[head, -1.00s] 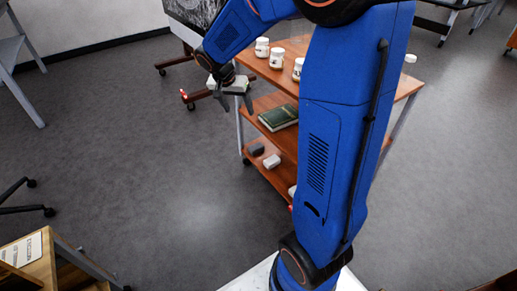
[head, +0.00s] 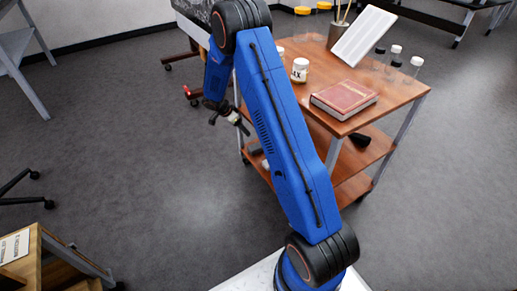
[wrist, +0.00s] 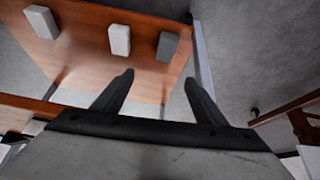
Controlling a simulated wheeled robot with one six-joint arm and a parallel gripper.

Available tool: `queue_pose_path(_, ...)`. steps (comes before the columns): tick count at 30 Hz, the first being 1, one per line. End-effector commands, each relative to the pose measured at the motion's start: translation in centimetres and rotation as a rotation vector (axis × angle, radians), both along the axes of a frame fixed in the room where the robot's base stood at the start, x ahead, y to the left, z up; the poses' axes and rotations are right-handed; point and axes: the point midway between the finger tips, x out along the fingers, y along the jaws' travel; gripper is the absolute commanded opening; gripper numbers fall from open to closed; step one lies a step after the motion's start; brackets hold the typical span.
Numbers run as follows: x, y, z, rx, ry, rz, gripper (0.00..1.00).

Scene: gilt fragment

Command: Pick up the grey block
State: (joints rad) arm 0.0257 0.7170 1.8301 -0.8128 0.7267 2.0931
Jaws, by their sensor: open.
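The grey block (wrist: 167,46) is the darkest of the blocks on a wooden shelf (wrist: 80,60) in the wrist view, close to the shelf's right edge. In the head view the grey block (head: 254,148) shows small on the cart's lowest shelf, partly behind my arm. My gripper (head: 228,116) is beside the cart's left side in the head view, above the floor. In the wrist view my gripper (wrist: 160,84) is open and empty, its fingers apart and pointing toward the shelf. The grey block is beyond the fingertips and not between them.
A pale block (wrist: 119,39) stands just left of the grey one, and a white block (wrist: 42,21) is farther left. A metal cart leg (wrist: 200,55) is right of the grey block. A red book (head: 344,98), jars and bottles stand on the cart top (head: 400,92).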

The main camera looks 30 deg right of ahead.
Motion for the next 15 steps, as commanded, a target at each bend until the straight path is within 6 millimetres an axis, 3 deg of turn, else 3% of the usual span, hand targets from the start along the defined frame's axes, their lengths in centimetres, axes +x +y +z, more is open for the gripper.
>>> queue_pose_path(3, 0.8, -0.3, -3.1, -0.008, -0.01, -0.036, 0.66)
queue_pose_path(15, 1.4, -1.8, -7.7, -0.014, -0.023, -0.07, 0.66)
